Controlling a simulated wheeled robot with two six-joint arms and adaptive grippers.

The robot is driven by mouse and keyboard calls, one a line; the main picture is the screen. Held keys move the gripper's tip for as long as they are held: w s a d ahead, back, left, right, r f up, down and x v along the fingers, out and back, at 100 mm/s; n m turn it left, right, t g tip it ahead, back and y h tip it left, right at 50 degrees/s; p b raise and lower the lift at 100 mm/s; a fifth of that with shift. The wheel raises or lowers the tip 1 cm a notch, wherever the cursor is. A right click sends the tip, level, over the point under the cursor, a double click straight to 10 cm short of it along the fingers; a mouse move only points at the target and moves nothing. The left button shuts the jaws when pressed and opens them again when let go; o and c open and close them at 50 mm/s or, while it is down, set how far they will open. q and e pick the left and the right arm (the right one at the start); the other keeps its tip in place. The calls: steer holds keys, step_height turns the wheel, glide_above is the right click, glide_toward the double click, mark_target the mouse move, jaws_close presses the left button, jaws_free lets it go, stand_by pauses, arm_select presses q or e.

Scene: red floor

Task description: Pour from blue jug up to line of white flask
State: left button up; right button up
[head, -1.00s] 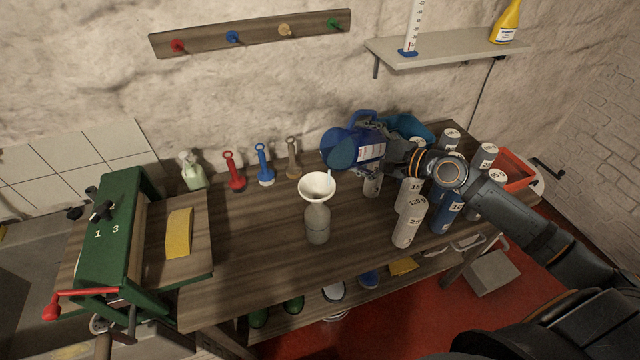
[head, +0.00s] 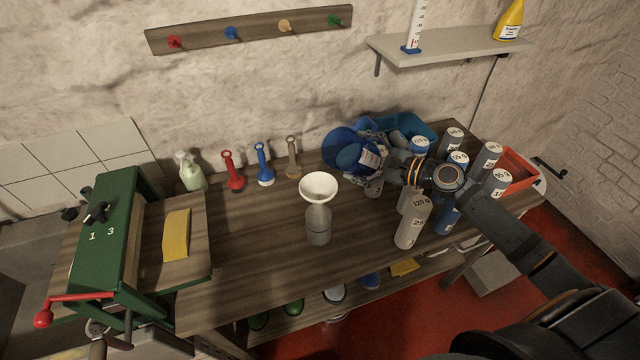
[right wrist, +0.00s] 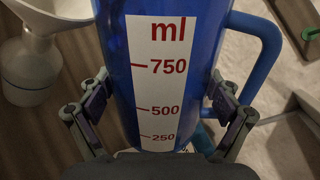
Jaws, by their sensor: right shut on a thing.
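The blue jug (head: 345,152) is held above the bench, up and right of the white flask. Its white label with red marks for 750, 500 and 250 ml shows in the right wrist view (right wrist: 163,85). My right gripper (head: 388,168) is shut on the jug, its fingers on both sides of the body. The pale flask (head: 318,226) stands upright on the bench with a thin dark line around it. A white funnel (head: 319,186) sits in its neck. Jug and funnel are apart. The liquid levels cannot be told. My left gripper is out of view.
Several grey and blue labelled bottles (head: 412,224) crowd the bench right of the flask, beside my right arm. A teal bin (head: 412,122) and an orange-red crate (head: 522,170) stand behind. Red, blue and tan bottle tools (head: 263,168) stand by the wall.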

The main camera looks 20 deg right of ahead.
mark_target(367, 121)
steer(key=shift+s+r, duration=0.2)
steer(key=shift+r, duration=0.1)
steer(key=m+p, duration=0.1)
steer(key=r+m+p, duration=0.1)
steer(key=r+p, duration=0.1)
steer(key=p, duration=0.1)
steer(key=shift+w+d+r+m+y, duration=0.2)
steer(key=shift+d+m+y, duration=0.05)
steer(key=shift+m+y, duration=0.15)
steer(key=m+p, duration=0.1)
steer(key=d+m, duration=0.1)
steer(key=shift+w+d+m+t+y+p, duration=0.2)
steer(key=shift+w+m+t+y+p, duration=0.15)
steer(key=shift+w+m+t+y, duration=0.05)
steer(key=shift+w+d+m+y+p, duration=0.1)
steer(key=shift+d+m+y+p, duration=0.3)
steer(key=shift+m, duration=0.5)
steer(key=shift+a+m, duration=0.15)
steer(key=shift+m, duration=0.15)
steer(key=shift+r, duration=0.1)
step_height(367, 121, up, 6)
steer(key=p, duration=0.6)
steer(key=shift+p, duration=0.3)
